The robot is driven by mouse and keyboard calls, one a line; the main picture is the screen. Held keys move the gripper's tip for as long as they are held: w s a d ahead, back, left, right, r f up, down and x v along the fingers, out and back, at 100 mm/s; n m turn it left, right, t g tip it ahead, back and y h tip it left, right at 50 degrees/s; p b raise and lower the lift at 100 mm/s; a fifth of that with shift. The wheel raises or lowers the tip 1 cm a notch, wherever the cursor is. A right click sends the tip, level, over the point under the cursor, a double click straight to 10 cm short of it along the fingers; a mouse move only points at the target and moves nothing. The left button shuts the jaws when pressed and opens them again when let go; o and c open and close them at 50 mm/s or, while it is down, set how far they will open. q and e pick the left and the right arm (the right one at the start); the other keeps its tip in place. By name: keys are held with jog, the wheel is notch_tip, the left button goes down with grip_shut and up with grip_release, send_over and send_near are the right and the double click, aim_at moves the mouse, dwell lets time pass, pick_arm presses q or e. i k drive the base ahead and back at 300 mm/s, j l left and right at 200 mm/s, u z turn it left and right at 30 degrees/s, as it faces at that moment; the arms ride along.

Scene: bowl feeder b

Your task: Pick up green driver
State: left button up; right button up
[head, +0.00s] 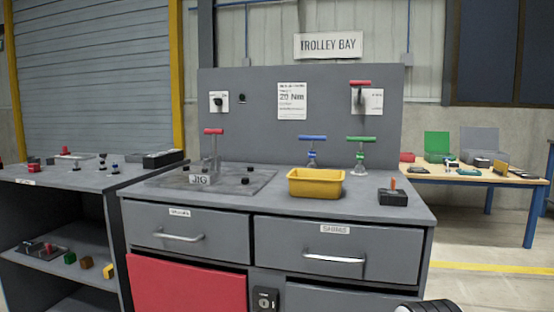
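The green driver (361,140) has a green T-shaped handle on top and a pale, partly clear lower part. It stands upright on the grey trolley top, toward the back right, just right of and behind the yellow bin. A similar blue driver (312,138) stands to its left, its lower part partly behind the bin. A red-handled driver (214,132) stands upright at the jig on the left. No gripper fingers show; only a dark ribbed piece enters at the bottom edge, right of centre. Nothing touches the green driver.
The yellow bin (315,190) stands in front of the blue and green drivers. A small black block (393,197) with an orange-topped piece is at right. The jig plate (250,184) covers the left. A grey back panel (335,130) with another red handle (360,83) rises behind.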

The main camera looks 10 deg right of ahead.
aim_at(359, 169)
jog(key=l+u, duration=0.35)
jog(key=l, duration=0.45)
jog(key=l+u, duration=0.3)
jog(key=l, duration=0.5)
jog(key=l+u, duration=0.35)
jog(key=l, duration=0.45)
jog(key=k, duration=0.05)
